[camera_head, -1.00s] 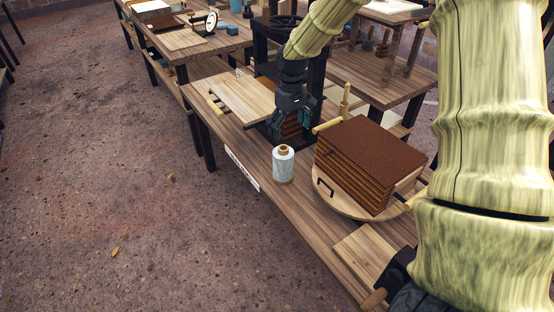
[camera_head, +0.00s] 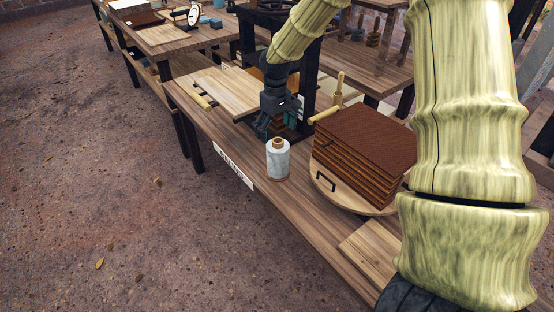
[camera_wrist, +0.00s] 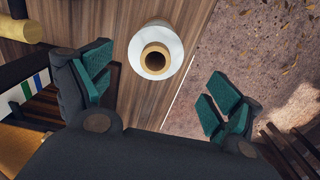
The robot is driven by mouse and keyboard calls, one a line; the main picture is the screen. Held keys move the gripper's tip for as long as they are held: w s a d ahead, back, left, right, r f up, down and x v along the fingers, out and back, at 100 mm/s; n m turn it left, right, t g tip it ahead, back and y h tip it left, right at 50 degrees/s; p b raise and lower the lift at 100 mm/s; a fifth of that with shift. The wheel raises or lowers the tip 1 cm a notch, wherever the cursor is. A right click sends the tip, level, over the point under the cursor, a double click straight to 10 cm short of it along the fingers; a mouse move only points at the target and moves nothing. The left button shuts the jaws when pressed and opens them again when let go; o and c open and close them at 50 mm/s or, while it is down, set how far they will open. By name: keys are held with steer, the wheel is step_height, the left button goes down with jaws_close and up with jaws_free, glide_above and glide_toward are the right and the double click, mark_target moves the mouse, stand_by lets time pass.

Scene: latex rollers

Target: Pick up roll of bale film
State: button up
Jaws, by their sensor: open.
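The roll of bale film (camera_head: 278,160) is a white roll with a brown core that sticks out of its top. It stands upright on the wooden bench near the front edge. My gripper (camera_head: 262,135) is just behind it and a little left in the head view, apart from it. In the wrist view the roll (camera_wrist: 156,52) shows from above, beyond the fingertips. My open gripper (camera_wrist: 165,88) has its green-padded fingers spread to either side, with nothing between them.
A stack of brown sheets (camera_head: 366,140) stands on a round wooden board (camera_head: 340,192) right of the roll. A wooden board (camera_head: 222,90) lies at the bench's left part. The bench top (camera_head: 300,205) in front of the roll is clear.

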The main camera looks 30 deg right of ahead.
mark_target(276, 139)
step_height(276, 139, down, 4)
steer(key=shift+f, duration=0.1)
steer(key=shift+s+d+f+p, duration=0.1)
steer(key=shift+d+f+p, duration=0.1)
steer(key=shift+f, duration=0.65)
steer(key=shift+w+d+f+p, duration=0.1)
steer(key=shift+f+p, duration=0.15)
steer(key=shift+f, duration=0.6)
steer(key=shift+s+d+f+p, duration=0.1)
steer(key=shift+f+p, duration=0.1)
steer(key=shift+f, duration=0.65)
steer(key=c, duration=1.3)
steer(key=shift+r, duration=0.15)
